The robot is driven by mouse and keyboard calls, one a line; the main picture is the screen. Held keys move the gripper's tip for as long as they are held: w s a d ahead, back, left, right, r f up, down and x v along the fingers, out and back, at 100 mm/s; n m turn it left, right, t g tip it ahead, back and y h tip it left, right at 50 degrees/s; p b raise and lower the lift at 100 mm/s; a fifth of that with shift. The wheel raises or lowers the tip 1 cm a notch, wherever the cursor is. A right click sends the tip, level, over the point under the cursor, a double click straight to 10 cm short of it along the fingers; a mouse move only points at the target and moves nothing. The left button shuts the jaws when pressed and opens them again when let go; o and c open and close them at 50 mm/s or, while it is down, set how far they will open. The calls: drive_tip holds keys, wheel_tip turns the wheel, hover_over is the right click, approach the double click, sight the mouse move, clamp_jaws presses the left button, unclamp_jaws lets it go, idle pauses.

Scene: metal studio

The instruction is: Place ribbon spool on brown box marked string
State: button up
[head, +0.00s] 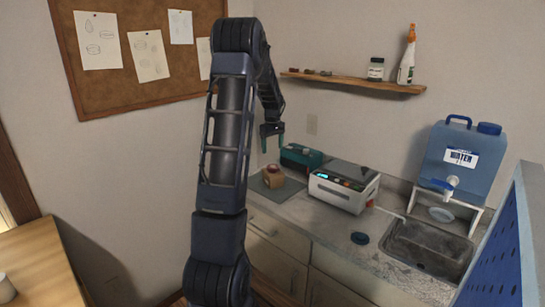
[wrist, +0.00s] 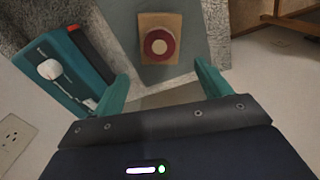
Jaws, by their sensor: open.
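A ribbon spool (wrist: 159,44), dark red with a pale centre, lies flat on top of a small brown box (wrist: 151,69). In the head view the spool (head: 273,171) shows as a small reddish disc on the brown box (head: 273,181). No writing on the box can be read. My gripper (wrist: 158,85) is open and empty, its teal fingers apart. In the head view my gripper (head: 271,137) hangs above the spool and box, clear of both.
The box stands on a grey mat (head: 258,186) on the counter. A teal case (head: 301,156) is close behind it, and a white machine (head: 344,186) stands to the right. Farther right are a sink (head: 428,249) and a blue water container (head: 461,160). A shelf (head: 352,82) hangs above.

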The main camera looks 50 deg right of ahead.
drive_tip(key=shift+r, duration=1.45)
drive_tip(key=w+a+r+t, duration=0.15)
drive_tip(key=a+r, duration=0.25)
drive_tip(key=a, duration=0.7)
drive_tip(key=w+a+r+n+h, duration=0.1)
drive_tip(key=w+a+r, duration=0.15)
drive_tip(key=a, duration=0.85)
drive_tip(key=w+a+r, duration=0.2)
drive_tip(key=a+r, duration=0.3)
drive_tip(key=a, duration=0.5)
drive_tip(key=s+a+f+t, duration=0.1)
drive_tip(key=s+a, duration=0.4)
drive_tip(key=a, duration=0.3)
drive_tip(key=s+a+t, duration=0.1)
drive_tip(key=s+a, duration=0.5)
drive_tip(key=a, duration=0.3)
drive_tip(key=s+a+f+t+y, duration=0.1)
drive_tip(key=s+a, duration=0.5)
drive_tip(key=a, duration=0.3)
drive_tip(key=shift+f+n, duration=0.35)
drive_tip(key=shift+n, duration=0.05)
